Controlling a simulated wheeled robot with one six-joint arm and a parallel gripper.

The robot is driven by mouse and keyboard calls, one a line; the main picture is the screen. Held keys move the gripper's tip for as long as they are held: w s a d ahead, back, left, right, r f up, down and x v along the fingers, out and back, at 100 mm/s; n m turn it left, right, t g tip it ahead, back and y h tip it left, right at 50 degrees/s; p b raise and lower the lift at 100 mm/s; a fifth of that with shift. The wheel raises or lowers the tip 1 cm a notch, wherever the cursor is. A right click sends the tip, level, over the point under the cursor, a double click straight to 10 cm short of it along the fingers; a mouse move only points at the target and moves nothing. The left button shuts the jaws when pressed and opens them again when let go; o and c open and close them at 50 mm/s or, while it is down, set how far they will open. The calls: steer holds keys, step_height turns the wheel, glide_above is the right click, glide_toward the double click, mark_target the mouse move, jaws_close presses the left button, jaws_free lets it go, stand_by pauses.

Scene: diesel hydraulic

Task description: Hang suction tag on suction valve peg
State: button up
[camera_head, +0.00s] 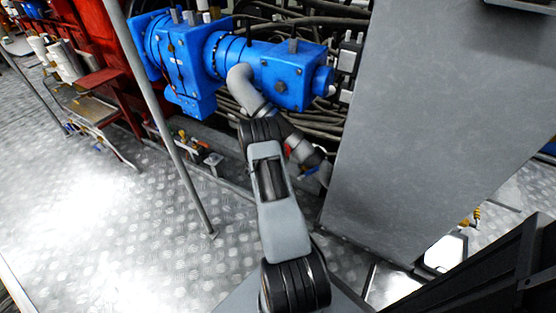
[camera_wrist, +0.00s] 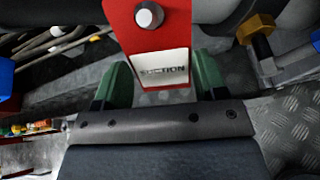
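The suction tag (camera_wrist: 163,67) is a red plate with a white label reading SUCTION, in the wrist view. Its label end lies between the two green fingers of my gripper (camera_wrist: 163,80), which border its two side edges; it looks held there. A pale round knob (camera_wrist: 149,15), seemingly the peg end, shows against the upper red part of the tag. Whether it passes through a hole cannot be seen clearly.
A large grey panel (camera_head: 430,130) closes off the right. A slanted grey post (camera_head: 165,125) stands left of my arm. The wrist view shows a yellow hex fitting (camera_wrist: 256,29) at right.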

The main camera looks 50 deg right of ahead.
steer(key=o, duration=0.5)
steer(key=shift+c, duration=0.2)
steer(key=shift+p+v, duration=1.85)
steer(key=shift+v, duration=5.05)
steer(key=s+a+r+m+g+y+p, duration=0.1)
steer(key=s+a+r+m+p, duration=0.2)
steer(key=r, duration=0.7)
steer(key=a+r+m+g+p, duration=0.15)
steer(key=r+m+p, duration=0.3)
steer(key=r, duration=0.55)
steer(key=s+a+r+m+g+y+p, duration=0.1)
steer(key=s+a+r+m+g+p, duration=0.3)
steer(key=r, duration=0.6)
steer(key=s+a+r+m+t+y+p, duration=0.2)
steer(key=a+r+p, duration=0.3)
steer(key=r, duration=0.3)
steer(key=s+a+r+m+t+y+p, duration=0.2)
steer(key=s+a+r+y+p, duration=0.1)
steer(key=a+r+y+p, duration=0.2)
steer(key=s+a+r+m+t+y+p, duration=0.3)
steer(key=a+r, duration=0.6)
steer(key=r, duration=0.3)
steer(key=shift+y+p, duration=0.5)
steer(key=shift+p, duration=0.7)
steer(key=shift+d, duration=0.1)
